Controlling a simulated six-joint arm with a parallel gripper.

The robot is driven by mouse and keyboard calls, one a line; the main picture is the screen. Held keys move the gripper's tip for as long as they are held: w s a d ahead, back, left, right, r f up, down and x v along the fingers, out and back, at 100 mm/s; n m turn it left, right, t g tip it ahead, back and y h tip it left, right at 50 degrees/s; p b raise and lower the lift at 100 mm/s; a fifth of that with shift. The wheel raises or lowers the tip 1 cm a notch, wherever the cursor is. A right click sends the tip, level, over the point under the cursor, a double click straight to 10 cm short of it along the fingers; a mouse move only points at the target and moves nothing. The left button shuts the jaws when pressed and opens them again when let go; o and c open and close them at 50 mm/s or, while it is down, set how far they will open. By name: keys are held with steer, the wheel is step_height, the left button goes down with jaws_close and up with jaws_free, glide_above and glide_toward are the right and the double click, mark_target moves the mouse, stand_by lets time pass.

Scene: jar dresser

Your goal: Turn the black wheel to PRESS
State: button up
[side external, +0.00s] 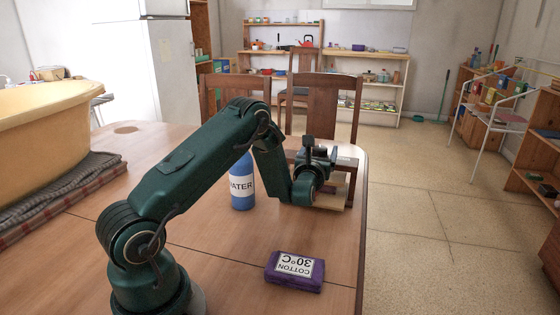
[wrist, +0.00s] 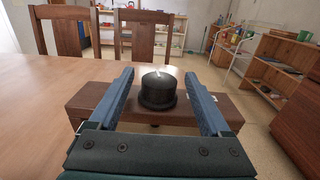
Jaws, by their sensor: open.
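The black wheel (wrist: 158,90) is a round knob with a light pointer line on its top. It sits on a brown wooden box (wrist: 90,102) at the table's far end. In the wrist view my gripper (wrist: 167,75) is open, with one blue finger on each side of the wheel and a gap on both sides. The fingers do not appear to touch it. In the side view my gripper (side external: 318,158) is over the box (side external: 335,190) and hides most of the wheel. I cannot read a PRESS mark in either view.
A blue bottle labelled WATER (side external: 242,185) stands left of my gripper. A purple packet labelled COTTON 30°C (side external: 294,271) lies near the table's front right. A yellow tub (side external: 45,125) stands on folded cloth at left. Chairs (side external: 334,95) stand behind the table (side external: 220,255).

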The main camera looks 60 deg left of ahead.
steer(key=shift+s+d, duration=0.35)
steer(key=shift+r, duration=0.1)
